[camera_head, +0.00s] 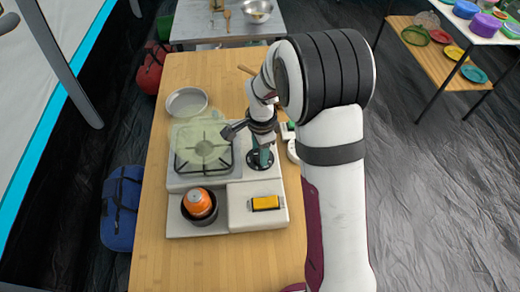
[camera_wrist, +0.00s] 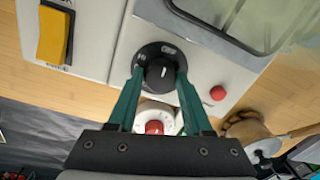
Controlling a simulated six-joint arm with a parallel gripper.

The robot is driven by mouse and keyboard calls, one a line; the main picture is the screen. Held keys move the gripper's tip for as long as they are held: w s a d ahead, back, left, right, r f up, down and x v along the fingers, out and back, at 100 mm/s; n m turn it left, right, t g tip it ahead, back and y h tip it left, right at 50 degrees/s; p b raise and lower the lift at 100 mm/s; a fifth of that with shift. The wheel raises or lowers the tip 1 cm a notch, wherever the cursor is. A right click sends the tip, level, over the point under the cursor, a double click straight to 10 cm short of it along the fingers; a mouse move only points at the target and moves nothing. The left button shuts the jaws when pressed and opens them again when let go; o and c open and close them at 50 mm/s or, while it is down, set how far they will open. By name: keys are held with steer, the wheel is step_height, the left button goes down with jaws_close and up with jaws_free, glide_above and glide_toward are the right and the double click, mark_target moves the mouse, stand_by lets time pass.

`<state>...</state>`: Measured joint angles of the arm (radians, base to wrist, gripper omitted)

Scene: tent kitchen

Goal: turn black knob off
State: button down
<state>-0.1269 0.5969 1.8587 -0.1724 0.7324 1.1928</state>
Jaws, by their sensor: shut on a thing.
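The black knob (camera_wrist: 160,72) sits on a dark round dial plate (camera_wrist: 146,52) with white markings, on the pale stove unit (camera_head: 238,186). A white pointer line shows on the knob. My gripper (camera_wrist: 159,78) has its two green fingers on either side of the knob, shut on it. In the head view, my gripper (camera_head: 262,158) reaches down over the dial plate, and the knob itself is mostly hidden by the fingers.
A yellow switch (camera_head: 265,203) lies in front of the knob. A red button (camera_wrist: 217,93) and a white dial with a red centre (camera_wrist: 154,127) are close by. A translucent green vessel (camera_head: 203,142) covers the burner. An orange canister (camera_head: 197,203) stands in a dark pot.

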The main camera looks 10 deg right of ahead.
steer(key=shift+m, duration=0.7)
steer(key=shift+c, duration=1.6)
jaws_free()
step_height(320, 180, up, 16)
steer(key=shift+s, duration=0.45)
steer(key=shift+d+f, duration=0.1)
steer(key=s+d+n+y, duration=0.1)
steer(key=s+n, duration=0.9)
steer(key=s, duration=1.6)
steer(key=shift+s+d+f+g+y, duration=0.3)
steer(key=shift+d+f+g, duration=0.05)
steer(key=shift+f+g, duration=0.1)
